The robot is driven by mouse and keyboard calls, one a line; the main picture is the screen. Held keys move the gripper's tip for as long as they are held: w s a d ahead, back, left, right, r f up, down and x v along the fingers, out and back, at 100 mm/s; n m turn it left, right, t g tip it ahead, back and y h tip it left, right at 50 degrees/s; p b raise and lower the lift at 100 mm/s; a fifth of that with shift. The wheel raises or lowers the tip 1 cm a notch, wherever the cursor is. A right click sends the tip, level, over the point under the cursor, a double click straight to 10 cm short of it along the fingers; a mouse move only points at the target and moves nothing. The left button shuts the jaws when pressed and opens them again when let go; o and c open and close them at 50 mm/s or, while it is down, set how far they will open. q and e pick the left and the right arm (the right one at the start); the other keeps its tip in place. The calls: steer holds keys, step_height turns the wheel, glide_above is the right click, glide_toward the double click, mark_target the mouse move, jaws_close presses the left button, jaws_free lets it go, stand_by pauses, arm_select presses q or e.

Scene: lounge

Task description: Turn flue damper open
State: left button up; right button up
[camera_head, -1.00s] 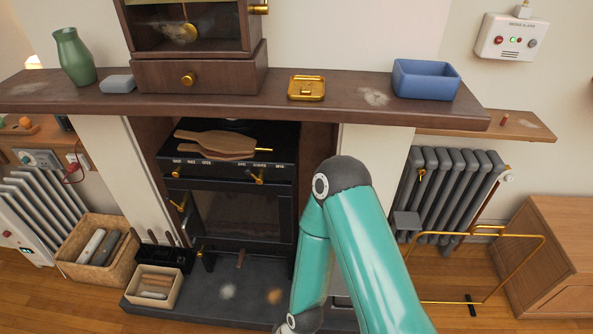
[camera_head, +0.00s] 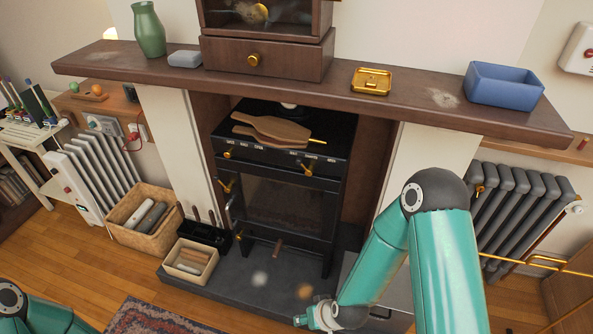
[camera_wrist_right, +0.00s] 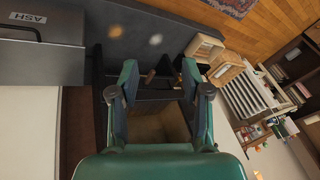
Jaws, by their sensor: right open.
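A black stove (camera_head: 282,201) stands in the fireplace opening. Its front edge carries small white labels, too small to read surely. Brass handles sit below them, one at the left (camera_head: 227,153) and one at the right (camera_head: 307,169); I cannot tell which is the flue damper. A brass-tipped rod (camera_head: 317,141) sticks out beside wooden boards on the stove top. My right gripper is low in front of the hearth; in the right wrist view (camera_wrist_right: 160,78) its fingers are apart and empty, with the stove's dark front beyond. Only my left arm's link shows at the lower left.
A wooden mantel (camera_head: 415,108) overhangs the stove, bearing a blue box (camera_head: 503,84), a brass tray (camera_head: 371,81) and a green vase (camera_head: 149,29). A basket (camera_head: 146,219) and a small box (camera_head: 190,262) stand left. A grey ASH box (camera_wrist_right: 40,45) shows in the wrist view.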

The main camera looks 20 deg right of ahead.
steer(key=w+r+n+t+h+b, duration=0.1)
steer(key=w+r+t+b, duration=0.15)
steer(key=w, duration=0.45)
steer(key=w+r+t+h+b, duration=0.1)
steer(key=w+t+b, duration=0.25)
steer(key=w, duration=0.35)
steer(key=m+t+h+b, duration=0.2)
steer(key=t+h+b, duration=0.4)
steer(key=t+h, duration=0.15)
glide_toward(298, 163)
arm_select(q)
step_height(298, 163, down, 13)
steer(key=shift+f+p, duration=0.2)
steer(key=shift+p, duration=0.15)
arm_select(e)
steer(key=x, duration=1)
steer(key=shift+g, duration=0.45)
steer(key=shift+f, duration=0.1)
steer(key=shift+c, duration=0.2)
jaws_close()
arm_select(q)
steer(key=shift+f+b, duration=0.3)
steer(key=shift+b, duration=0.05)
arm_select(e)
steer(key=shift+s, duration=0.15)
